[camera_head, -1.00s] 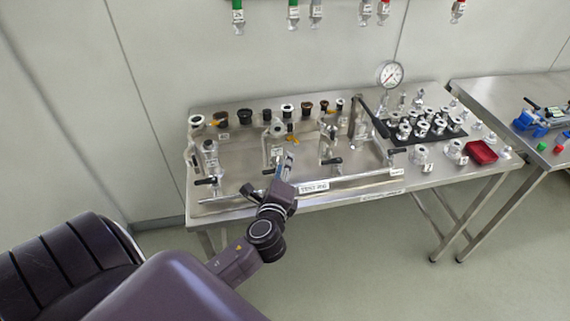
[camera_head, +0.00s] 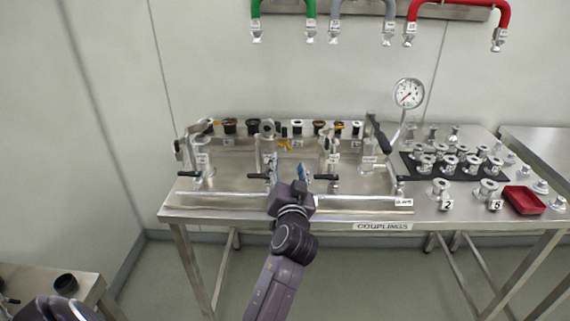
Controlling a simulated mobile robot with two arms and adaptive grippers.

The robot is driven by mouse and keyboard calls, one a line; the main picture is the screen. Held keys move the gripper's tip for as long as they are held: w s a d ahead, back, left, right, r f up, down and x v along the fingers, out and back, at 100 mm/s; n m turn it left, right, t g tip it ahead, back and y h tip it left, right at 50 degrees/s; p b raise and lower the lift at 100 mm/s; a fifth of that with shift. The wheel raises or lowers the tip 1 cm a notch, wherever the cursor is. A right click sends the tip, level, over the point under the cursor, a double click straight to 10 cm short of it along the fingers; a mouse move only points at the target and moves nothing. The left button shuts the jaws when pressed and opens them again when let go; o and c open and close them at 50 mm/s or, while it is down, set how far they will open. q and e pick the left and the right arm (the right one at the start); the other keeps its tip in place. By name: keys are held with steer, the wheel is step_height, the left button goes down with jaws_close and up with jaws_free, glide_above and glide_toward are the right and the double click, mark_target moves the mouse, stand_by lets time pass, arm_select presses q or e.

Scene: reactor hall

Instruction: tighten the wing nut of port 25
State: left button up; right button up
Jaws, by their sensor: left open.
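The steel test rig (camera_head: 240,201) stands on the table, with several upright ports and black-handled valves in a row. Port labels are too small to read, so I cannot tell which is port 25. A left port (camera_head: 202,155), a middle port (camera_head: 268,150) and a right port (camera_head: 331,153) stand along the rig. No wing nut can be made out clearly. My left gripper (camera_head: 287,173) is open at the rig's front, just right of the middle port's foot. Its fingers point away from me; I cannot tell whether they touch anything. My right gripper is not in view.
A pressure gauge (camera_head: 408,94) rises at the rig's right. A black mat (camera_head: 413,175) with several couplings and a red tray (camera_head: 524,200) lie to the right. Hoses hang on the wall, including a red hose (camera_head: 459,4). Another table (camera_head: 84,290) is at lower left.

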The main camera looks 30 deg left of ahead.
arm_select(q)
steer(key=p+x, duration=0.1)
steer(key=x, duration=0.6)
steer(key=shift+w+a+p, duration=0.15)
steer(key=shift+a+p, duration=0.2)
steer(key=shift+a, duration=0.1)
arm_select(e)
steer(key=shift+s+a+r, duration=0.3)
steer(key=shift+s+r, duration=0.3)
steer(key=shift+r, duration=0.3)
